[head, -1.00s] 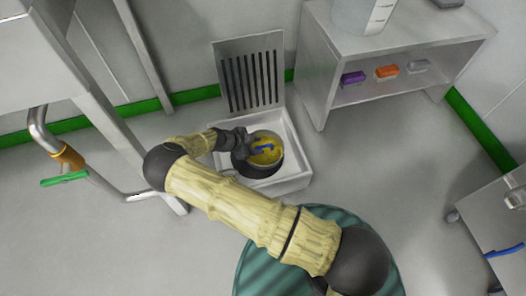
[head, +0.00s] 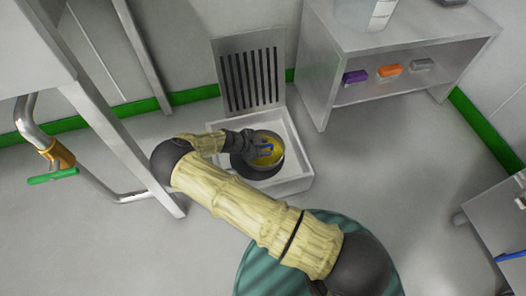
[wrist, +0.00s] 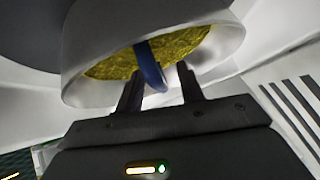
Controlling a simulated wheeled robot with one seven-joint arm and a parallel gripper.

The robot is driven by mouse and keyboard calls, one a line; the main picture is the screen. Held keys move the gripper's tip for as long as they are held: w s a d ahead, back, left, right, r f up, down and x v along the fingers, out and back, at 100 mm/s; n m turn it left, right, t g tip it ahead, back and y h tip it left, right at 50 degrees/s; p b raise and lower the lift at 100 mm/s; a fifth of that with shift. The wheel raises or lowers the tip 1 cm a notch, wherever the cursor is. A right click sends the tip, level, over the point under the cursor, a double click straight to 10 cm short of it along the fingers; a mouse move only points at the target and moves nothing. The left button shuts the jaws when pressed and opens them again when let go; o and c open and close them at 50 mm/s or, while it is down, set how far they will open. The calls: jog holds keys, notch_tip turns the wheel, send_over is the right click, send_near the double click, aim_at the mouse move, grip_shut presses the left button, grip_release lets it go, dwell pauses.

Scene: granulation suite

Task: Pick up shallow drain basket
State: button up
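The shallow drain basket (head: 277,156) is a round, grey-rimmed bowl with yellow contents and a blue handle (head: 266,150) across it. It sits in the white floor basin. In the wrist view the basket (wrist: 85,82) fills the upper middle, and its blue handle (wrist: 150,68) comes down between my two fingers. My gripper (head: 262,148) is over the basket from the left. In the wrist view my gripper (wrist: 160,88) has its fingers apart, with a gap on both sides of the handle. Part of the basket is hidden by my wrist.
The white basin (head: 300,185) surrounds the basket with raised walls. A slotted metal grate (head: 250,75) leans upright behind it. A grey cabinet (head: 320,70) stands to the right, and a pipe with a green-handled valve (head: 52,176) is at left. The floor right of the basin is clear.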

grip_shut()
notch_tip(320, 180, up, 10)
jog(key=p, duration=0.6)
dwell(0.5)
